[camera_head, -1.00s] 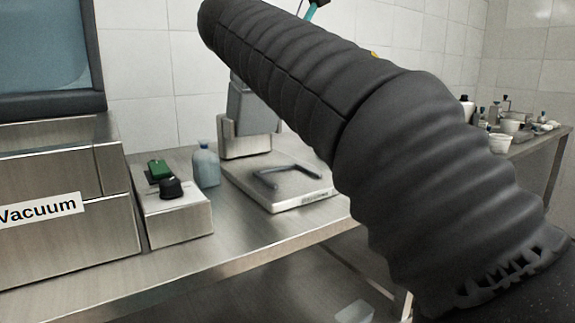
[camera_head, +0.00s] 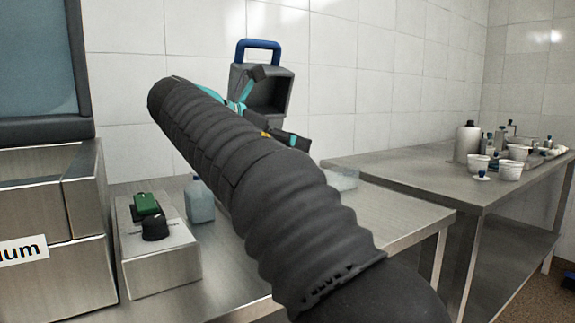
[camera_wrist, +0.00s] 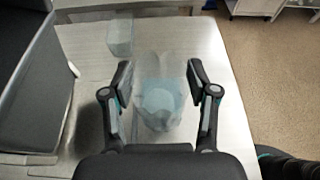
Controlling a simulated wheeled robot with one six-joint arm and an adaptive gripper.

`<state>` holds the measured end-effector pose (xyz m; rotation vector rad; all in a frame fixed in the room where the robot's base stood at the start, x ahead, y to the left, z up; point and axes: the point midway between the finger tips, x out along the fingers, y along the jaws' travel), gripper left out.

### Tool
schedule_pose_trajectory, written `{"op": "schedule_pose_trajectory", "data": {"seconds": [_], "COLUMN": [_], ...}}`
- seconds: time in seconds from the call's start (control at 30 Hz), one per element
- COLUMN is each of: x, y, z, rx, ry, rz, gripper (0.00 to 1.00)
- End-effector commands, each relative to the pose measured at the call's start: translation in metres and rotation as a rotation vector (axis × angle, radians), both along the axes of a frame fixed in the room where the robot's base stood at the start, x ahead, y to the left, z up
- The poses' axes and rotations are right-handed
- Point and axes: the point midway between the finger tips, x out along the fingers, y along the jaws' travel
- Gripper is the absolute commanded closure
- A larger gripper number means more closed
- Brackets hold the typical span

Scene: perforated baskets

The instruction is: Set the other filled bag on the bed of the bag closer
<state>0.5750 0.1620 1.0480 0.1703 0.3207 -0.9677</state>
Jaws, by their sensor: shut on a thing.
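My gripper (camera_wrist: 158,92) is shut on a translucent pale-blue filled bag (camera_wrist: 158,100), with one finger on each side of it in the wrist view. The bag is over or on a steel surface; I cannot tell whether it touches. Another clear bag or block (camera_wrist: 120,38) sits further off, up and left of it. A clear bag-like thing (camera_head: 342,179) lies on the table right of my arm in the head view.
A steel Vacuum machine (camera_head: 45,215) stands at left. Beside it are a control box (camera_head: 160,255) with a green switch and black knob, and a blue bottle (camera_head: 200,200). A second table (camera_head: 440,180) at right carries cups and bottles. A dark bulky body (camera_wrist: 30,100) fills the wrist view's left.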

Motion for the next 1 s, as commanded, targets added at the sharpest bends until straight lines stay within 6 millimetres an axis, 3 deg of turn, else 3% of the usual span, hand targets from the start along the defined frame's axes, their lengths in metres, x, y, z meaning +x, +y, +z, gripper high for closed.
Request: {"op": "schedule_pose_trajectory", "data": {"seconds": [0.17,0.43,0.87,0.9,0.97,1.0], "x": [0.002,0.002,0.002,0.002,0.002,0.002], "y": [0.004,0.003,0.003,0.003,0.003,0.003], "z": [-0.008,-0.042,-0.046,-0.046,-0.046,-0.046], "rx": [-0.001,0.000,0.000,0.000,0.000,0.000], "ry": [0.000,0.000,0.000,0.000,0.000,0.000], "rz": [-0.001,-0.001,-0.001,-0.001,-0.001,-0.001], "gripper": [1.00,1.00,1.00,0.34,0.19,0.16]}}
